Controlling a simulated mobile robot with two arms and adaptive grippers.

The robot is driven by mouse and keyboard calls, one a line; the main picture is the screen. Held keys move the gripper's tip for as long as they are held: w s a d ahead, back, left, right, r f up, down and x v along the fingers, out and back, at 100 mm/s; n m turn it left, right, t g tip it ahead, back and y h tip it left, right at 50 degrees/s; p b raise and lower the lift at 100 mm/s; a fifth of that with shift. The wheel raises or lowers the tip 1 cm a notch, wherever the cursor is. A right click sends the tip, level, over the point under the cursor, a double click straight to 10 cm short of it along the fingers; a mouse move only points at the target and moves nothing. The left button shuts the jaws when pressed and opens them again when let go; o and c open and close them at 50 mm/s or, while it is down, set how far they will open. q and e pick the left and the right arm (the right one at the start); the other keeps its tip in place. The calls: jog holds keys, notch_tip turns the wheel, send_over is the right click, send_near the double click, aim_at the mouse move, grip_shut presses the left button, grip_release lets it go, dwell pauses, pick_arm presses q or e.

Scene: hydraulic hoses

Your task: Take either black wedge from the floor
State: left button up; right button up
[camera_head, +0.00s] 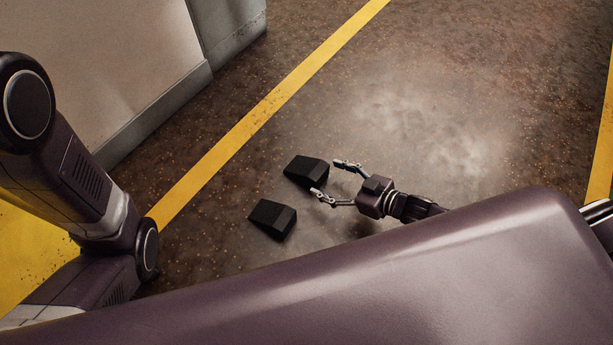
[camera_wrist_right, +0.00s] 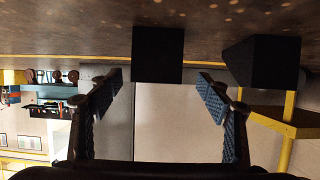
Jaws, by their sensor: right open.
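Two black wedges lie on the brown floor in the head view, the far wedge (camera_head: 306,170) and the near wedge (camera_head: 272,218), with a small gap between them. My right gripper (camera_head: 329,178) is low over the floor, just right of the far wedge, with its fingers spread towards it and nothing held. In the right wrist view, which looks upside down, the far wedge (camera_wrist_right: 158,55) sits in line with the gap between the open fingers (camera_wrist_right: 162,84). The near wedge (camera_wrist_right: 262,60) is beyond the right finger. My left gripper is out of view.
A yellow floor line (camera_head: 255,120) runs diagonally behind the wedges, with a pale wall or cabinet (camera_head: 100,60) beyond it. Bare floor (camera_head: 440,120) lies behind and right of the gripper. A yellow frame (camera_wrist_right: 285,120) shows in the wrist view background.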

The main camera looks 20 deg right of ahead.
aim_at(310, 170)
jog(key=shift+w+a+f, duration=0.3)
jog(key=shift+w, duration=0.05)
jog(key=shift+b+x, duration=0.8)
jog(key=b+x, duration=0.4)
jog(key=shift+w+d+f, duration=0.1)
jog(key=shift+d+f, duration=0.05)
jog(key=shift+d, duration=0.05)
jog(key=shift+w+a+f+b, duration=0.1)
jog(key=shift+w+a+b, duration=0.15)
jog(key=shift+w+b, duration=0.15)
jog(key=c, duration=1.5)
jog(key=shift+a, duration=0.1)
jog(key=shift+c, duration=0.9)
